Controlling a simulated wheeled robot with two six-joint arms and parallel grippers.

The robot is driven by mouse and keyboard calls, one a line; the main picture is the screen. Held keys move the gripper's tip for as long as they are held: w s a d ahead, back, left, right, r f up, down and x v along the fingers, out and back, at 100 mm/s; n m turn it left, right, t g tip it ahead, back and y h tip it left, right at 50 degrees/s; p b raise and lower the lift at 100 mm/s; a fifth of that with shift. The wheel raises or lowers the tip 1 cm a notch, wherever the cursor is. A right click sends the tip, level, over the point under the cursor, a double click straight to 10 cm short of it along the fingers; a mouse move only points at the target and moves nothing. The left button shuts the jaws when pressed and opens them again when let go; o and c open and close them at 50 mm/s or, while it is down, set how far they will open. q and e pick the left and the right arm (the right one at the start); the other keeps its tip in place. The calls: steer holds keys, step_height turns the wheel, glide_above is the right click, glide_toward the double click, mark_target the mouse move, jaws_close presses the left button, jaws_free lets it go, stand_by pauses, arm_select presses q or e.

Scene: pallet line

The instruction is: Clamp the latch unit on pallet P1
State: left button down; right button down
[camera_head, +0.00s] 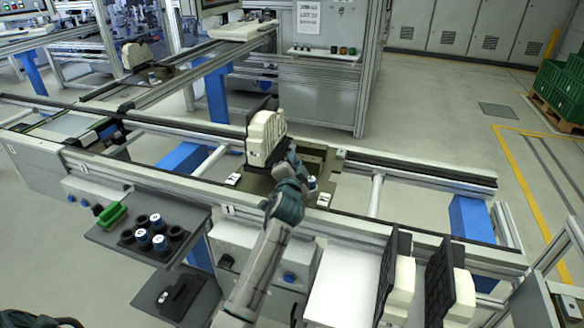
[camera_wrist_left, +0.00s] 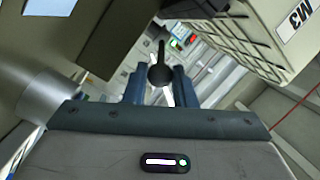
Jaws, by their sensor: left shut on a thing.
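The cream latch unit (camera_head: 265,138) stands upright on a brown pallet (camera_head: 318,165) in the middle of the conveyor. In the left wrist view a cream ribbed housing with a white label (camera_wrist_left: 270,40) fills the upper right, beside the gripper. My left gripper (camera_head: 293,160) is low at the right side of the latch unit. In the left wrist view its blue fingers (camera_wrist_left: 160,88) are shut on a dark round-ended lever (camera_wrist_left: 160,72). In the head view the gripper hides the lever. My right gripper is not in view.
A grey shelf (camera_head: 110,236) in front holds several black and blue round parts and a green piece (camera_head: 112,215). Black racks with cream parts (camera_head: 403,285) stand at the front right. Another cream unit (camera_head: 135,55) sits on the rear line. Conveyor rails run both sides of the pallet.

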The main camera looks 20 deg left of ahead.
arm_select(q)
steer(key=c, duration=1.2)
jaws_free()
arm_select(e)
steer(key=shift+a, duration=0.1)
arm_select(q)
steer(key=b+v, duration=0.2)
steer(key=v, duration=0.8)
steer(key=shift+s+d, duration=0.1)
steer(key=shift+s, duration=0.25)
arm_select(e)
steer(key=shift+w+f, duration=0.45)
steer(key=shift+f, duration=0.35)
